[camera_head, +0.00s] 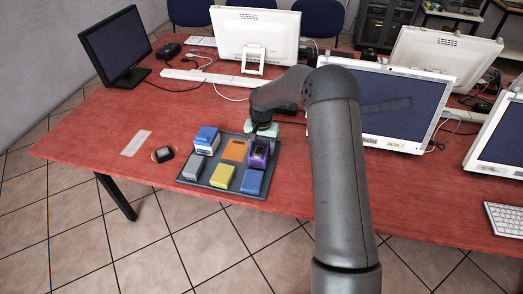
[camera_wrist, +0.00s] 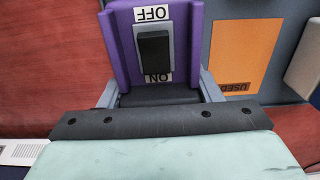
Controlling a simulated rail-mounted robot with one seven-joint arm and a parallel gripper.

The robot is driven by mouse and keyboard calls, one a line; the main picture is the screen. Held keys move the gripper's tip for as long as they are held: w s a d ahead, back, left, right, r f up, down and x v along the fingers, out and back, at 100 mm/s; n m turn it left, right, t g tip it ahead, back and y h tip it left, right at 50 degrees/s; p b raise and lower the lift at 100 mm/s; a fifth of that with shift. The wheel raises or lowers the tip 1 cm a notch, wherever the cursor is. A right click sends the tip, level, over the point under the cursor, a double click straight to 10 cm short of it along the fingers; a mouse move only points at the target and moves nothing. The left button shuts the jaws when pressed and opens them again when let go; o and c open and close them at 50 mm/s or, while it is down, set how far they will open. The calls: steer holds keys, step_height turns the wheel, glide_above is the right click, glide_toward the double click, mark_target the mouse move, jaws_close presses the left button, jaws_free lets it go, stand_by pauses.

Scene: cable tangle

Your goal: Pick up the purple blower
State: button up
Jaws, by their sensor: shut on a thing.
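The purple blower (camera_head: 259,152) is in the back right part of the dark tray (camera_head: 184,176) on the red table. In the wrist view the blower (camera_wrist: 194,30) fills the top middle, with a black switch between the words OFF and ON. My gripper (camera_head: 260,138) reaches down to the blower from behind. In the wrist view the fingers of my gripper (camera_wrist: 158,98) lie on both sides of the blower's lower part and are shut on it. The fingertips are partly hidden. I cannot tell whether the blower is clear of the tray.
An orange patch marked USED (camera_head: 235,150) lies left of the blower. A blue and white box (camera_head: 206,140), a grey box (camera_head: 192,168), a yellow box (camera_head: 222,177) and a blue box (camera_head: 252,182) share the tray. Monitors (camera_head: 257,38) stand behind. The table's front left is mostly clear.

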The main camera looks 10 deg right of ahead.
steer(key=s+r, duration=0.1)
steer(key=r, duration=0.1)
steer(key=s+r+b, duration=0.1)
steer(key=s+r, duration=0.2)
steer(key=r, duration=0.2)
steer(key=shift+s, duration=0.25)
steer(key=s+r+b, duration=0.2)
steer(key=s+r, duration=0.2)
steer(key=s, duration=0.5)
steer(key=shift+s+d+r, duration=0.15)
steer(key=shift+s+r, duration=0.05)
steer(key=shift+s, duration=0.05)
